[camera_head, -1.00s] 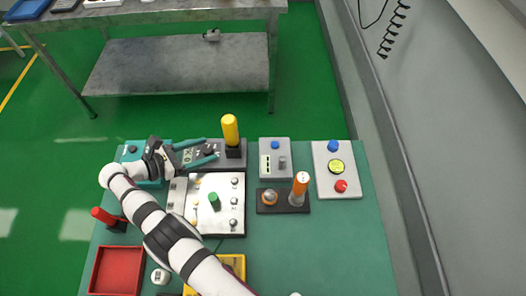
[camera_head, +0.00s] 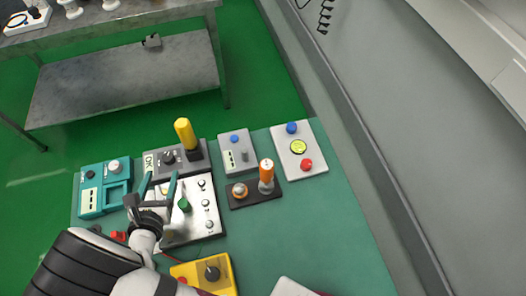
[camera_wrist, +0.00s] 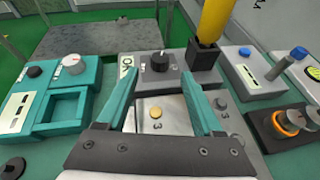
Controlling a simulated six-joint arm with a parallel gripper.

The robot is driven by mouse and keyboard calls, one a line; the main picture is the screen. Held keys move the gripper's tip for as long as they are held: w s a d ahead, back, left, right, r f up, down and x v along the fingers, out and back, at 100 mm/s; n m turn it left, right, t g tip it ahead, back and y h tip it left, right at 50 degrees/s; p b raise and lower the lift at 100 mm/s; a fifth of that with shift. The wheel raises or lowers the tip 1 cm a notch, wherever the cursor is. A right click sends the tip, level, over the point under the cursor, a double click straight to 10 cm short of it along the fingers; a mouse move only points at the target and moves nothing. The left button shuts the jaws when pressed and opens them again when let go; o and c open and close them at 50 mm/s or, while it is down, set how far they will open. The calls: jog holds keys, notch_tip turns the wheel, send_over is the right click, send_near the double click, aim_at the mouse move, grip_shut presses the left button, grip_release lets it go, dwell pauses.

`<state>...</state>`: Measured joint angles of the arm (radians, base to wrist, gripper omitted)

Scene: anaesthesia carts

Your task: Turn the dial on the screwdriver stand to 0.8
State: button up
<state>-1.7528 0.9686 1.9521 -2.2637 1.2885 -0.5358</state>
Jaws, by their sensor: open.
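The grey screwdriver stand (camera_head: 152,171) is at the back of the green table, with a yellow-handled screwdriver (camera_head: 186,134) upright at its right end. Its black dial (camera_head: 168,157) has a pale mark on top; the wrist view shows the dial (camera_wrist: 159,61) ahead, with an "OK" label to its left. I cannot read the scale or its setting. My gripper (camera_head: 160,178) is open and empty, in front of the stand and over the metal panel. Its two teal fingers point toward the stand, and the dial appears between them in the wrist view, apart from both.
A teal box (camera_head: 92,205) with a knob and tray stands left of the stand. The metal panel (camera_head: 208,220) with several knobs is under my gripper. A yellow meter (camera_head: 222,266) is nearer.

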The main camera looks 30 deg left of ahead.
jog(key=shift+m, duration=0.3)
jog(key=v, duration=0.8)
jog(key=shift+d+r, duration=0.35)
jog(key=shift+r, duration=0.05)
jog(key=w+d+r+m+h, duration=0.2)
jog(key=w+d+m+h, duration=0.1)
jog(key=w+d+m, duration=0.2)
jog(key=w+d+r+m+h, duration=0.3)
jog(key=w+d+m+h, duration=0.1)
jog(key=w+d+m, duration=0.2)
jog(key=w+d+r+m+h, duration=0.3)
jog(key=w+d+m+h, duration=0.1)
jog(key=w+d+m, duration=0.1)
jog(key=shift+w+d+r+m, duration=0.1)
jog(key=shift+w+d+m, duration=0.15)
jog(key=shift+w, duration=0.45)
jog(key=shift+w+d+m, duration=0.15)
jog(key=shift+w+m, duration=0.2)
jog(key=shift+w, duration=0.35)
jog(key=shift+a, duration=0.1)
